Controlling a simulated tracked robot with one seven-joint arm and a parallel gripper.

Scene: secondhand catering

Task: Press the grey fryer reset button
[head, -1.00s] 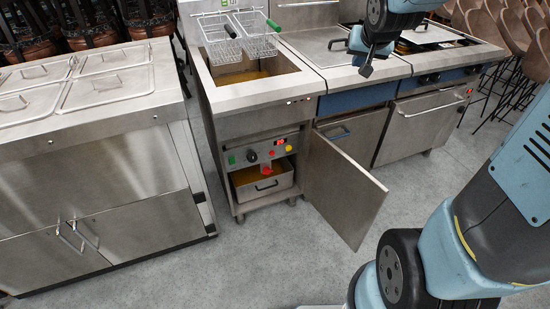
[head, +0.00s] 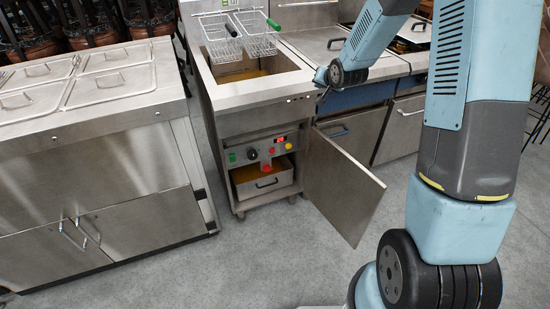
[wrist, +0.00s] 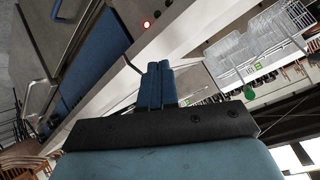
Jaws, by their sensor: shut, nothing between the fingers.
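The deep fryer (head: 262,92) stands in the middle of the head view with its lower door (head: 340,185) swung open to the right. Its control panel (head: 245,157) shows a green switch, a dark knob, a red display, and red and yellow buttons. I cannot make out a grey button on it for certain. My gripper (head: 322,80) is beside the fryer's front right top corner, above and right of the panel, apart from the buttons. In the wrist view my gripper's blue fingers (wrist: 158,70) are together and empty. A small red light (wrist: 146,24) shows beyond them.
Two wire baskets (head: 258,37) hang over the fryer and also show in the wrist view (wrist: 260,45). A metal drawer pan (head: 266,185) sits below the panel. A steel counter (head: 100,120) stands left, more cooking units right.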

